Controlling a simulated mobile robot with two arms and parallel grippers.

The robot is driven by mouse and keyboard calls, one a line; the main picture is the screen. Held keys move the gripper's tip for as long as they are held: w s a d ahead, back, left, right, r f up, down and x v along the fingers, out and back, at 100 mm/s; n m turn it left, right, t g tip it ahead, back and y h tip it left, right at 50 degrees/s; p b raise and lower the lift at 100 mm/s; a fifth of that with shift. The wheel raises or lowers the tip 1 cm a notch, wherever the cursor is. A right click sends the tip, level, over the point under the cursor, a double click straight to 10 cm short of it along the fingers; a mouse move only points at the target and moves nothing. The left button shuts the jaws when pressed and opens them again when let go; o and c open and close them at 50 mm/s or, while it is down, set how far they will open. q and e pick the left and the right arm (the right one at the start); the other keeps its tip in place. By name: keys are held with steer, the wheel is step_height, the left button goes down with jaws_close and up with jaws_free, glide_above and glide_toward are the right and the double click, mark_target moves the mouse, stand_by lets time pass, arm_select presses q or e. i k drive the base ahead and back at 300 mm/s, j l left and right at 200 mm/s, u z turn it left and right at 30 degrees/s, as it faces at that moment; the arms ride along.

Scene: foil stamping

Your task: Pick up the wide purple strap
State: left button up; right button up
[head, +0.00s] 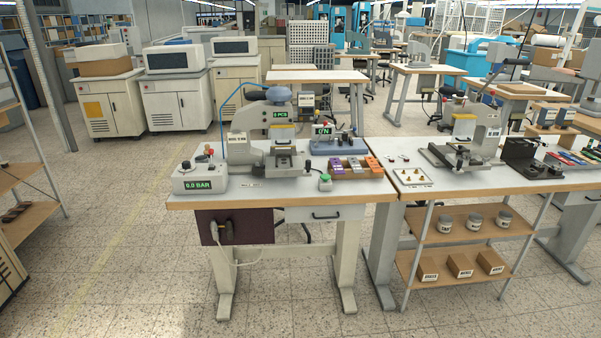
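Small purple pieces (335,165) lie in the left part of a small parts holder near the right side of the front worktable (300,192). They are too small here to tell which is the wide purple strap. Grey pieces (354,165) and orange pieces (373,164) lie beside them to the right. Neither of my grippers is in view.
A stamping press (279,125) stands mid-table, with a 6.0 BAR box (200,178) to its left. A green button box (325,182) sits near the holder, with a grey-blue fixture (337,142) behind. A second worktable (440,186) adjoins on the right. The floor in front is clear.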

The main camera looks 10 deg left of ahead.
mark_target(337, 166)
steer(key=i+j+z, duration=0.2)
steer(key=z, duration=0.3)
steer(key=i+j+z, duration=0.15)
steer(key=j+z, duration=0.3)
steer(key=l, duration=0.1)
